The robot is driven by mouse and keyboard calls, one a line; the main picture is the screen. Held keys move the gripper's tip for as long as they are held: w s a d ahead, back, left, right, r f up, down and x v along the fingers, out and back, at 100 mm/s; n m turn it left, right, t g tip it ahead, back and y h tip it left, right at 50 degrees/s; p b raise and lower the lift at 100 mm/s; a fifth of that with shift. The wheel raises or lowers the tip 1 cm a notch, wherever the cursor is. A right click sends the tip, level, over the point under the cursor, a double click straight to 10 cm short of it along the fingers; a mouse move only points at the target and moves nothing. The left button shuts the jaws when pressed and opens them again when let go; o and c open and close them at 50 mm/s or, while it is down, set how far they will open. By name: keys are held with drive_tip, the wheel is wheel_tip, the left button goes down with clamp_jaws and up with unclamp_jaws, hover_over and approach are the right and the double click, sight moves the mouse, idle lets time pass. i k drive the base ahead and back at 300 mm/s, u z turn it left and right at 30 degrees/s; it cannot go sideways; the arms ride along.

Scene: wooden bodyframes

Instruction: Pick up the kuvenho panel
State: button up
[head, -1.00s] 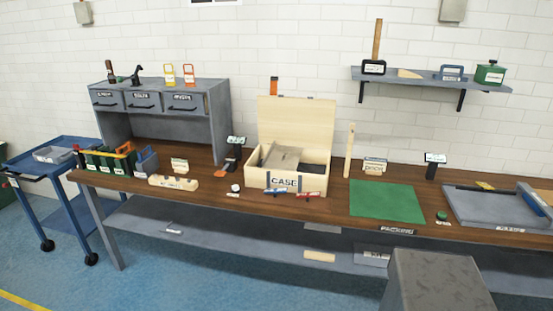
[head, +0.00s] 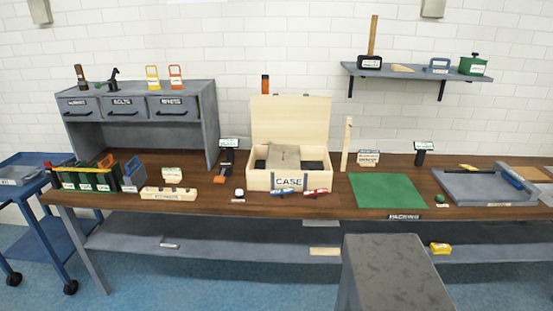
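I cannot tell which thing is the kuvenho panel; no label that I can read bears that name. An open wooden case (head: 258,181) stands on the workbench with its lid up. A flat grey-beige piece (head: 284,158) sits tilted in it between dark parts. A long pale wooden piece (head: 170,194) with a label lies at the bench's front left. A flat green mat (head: 386,190) lies right of the case. My gripper is not in view.
The brown workbench (head: 330,205) has a grey drawer unit (head: 135,108) and a tote (head: 85,178) at left, and a grey tray (head: 480,187) at right. A grey block (head: 395,270) stands in front. A blue cart (head: 35,215) is at far left. A wall shelf (head: 415,73) hangs above.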

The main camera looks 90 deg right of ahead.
sight(279, 157)
drive_tip(key=i, duration=1.4)
drive_tip(key=u, duration=0.3)
drive_tip(key=k, duration=0.15)
drive_tip(key=z, duration=2.65)
drive_tip(key=i, duration=0.25)
